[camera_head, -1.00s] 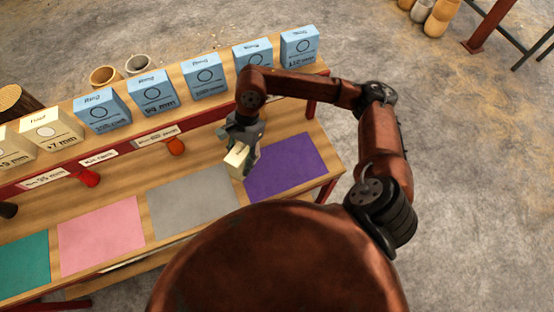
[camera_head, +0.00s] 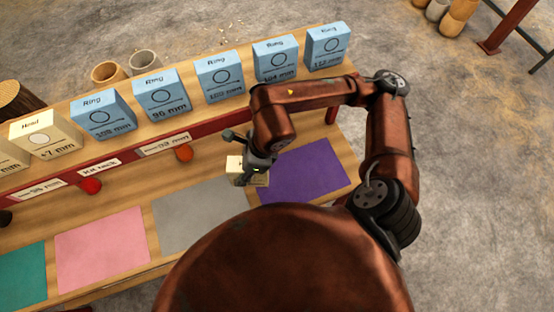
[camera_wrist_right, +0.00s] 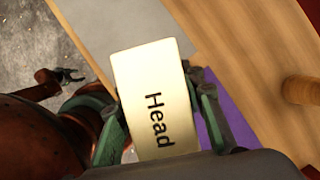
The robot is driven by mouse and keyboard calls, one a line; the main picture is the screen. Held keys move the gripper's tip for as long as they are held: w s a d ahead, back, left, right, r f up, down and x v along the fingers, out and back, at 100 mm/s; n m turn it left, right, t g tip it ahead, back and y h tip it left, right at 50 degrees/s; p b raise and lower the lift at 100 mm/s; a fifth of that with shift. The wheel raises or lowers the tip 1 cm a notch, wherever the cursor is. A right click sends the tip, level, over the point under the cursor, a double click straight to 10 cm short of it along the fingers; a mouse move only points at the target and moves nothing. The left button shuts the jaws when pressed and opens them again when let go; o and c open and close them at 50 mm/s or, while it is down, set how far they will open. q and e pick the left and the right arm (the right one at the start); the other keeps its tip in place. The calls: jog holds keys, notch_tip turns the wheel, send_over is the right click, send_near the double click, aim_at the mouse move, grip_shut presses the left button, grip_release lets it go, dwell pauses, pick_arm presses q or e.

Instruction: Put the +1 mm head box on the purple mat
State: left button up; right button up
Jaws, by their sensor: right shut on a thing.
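My right gripper (camera_head: 258,168) is shut on a cream head box (camera_head: 236,172). The box shows large in the right wrist view (camera_wrist_right: 152,85), with "Head" printed on its face, between the green-edged fingers (camera_wrist_right: 162,130). Its size marking is not readable. In the head view the box is at the left edge of the purple mat (camera_head: 308,172), near the grey mat's upper right corner; I cannot tell its height above the table. A bit of the purple mat shows beside the fingers in the wrist view (camera_wrist_right: 238,130). My left gripper (camera_wrist_right: 70,75) shows small in the wrist view, its opening unclear.
Grey (camera_head: 195,222), pink (camera_head: 102,248) and teal (camera_head: 22,278) mats lie left of the purple one. Several blue ring boxes (camera_head: 219,78) and a "+7 mm" head box (camera_head: 46,135) stand on the raised shelf behind. Knobs, including an orange one (camera_head: 184,153), stick out below the shelf.

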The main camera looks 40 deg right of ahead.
jog(key=d+f, duration=0.2)
jog(key=d, duration=0.1)
jog(key=w+d+f, duration=0.1)
jog(key=d+f, duration=0.2)
jog(key=d, duration=0.1)
jog(key=w+d+f+b, duration=0.1)
jog(key=d+f, duration=0.2)
jog(key=shift+w+d+f, duration=0.15)
jog(key=shift+w+d, duration=0.05)
jog(key=shift+w, duration=0.05)
jog(key=shift+d+f, duration=0.15)
jog(key=shift+f, duration=1.55)
jog(key=shift+f+b, duration=0.1)
jog(key=shift+b, duration=0.2)
jog(key=o, duration=1.2)
jog(key=shift+o, duration=0.2)
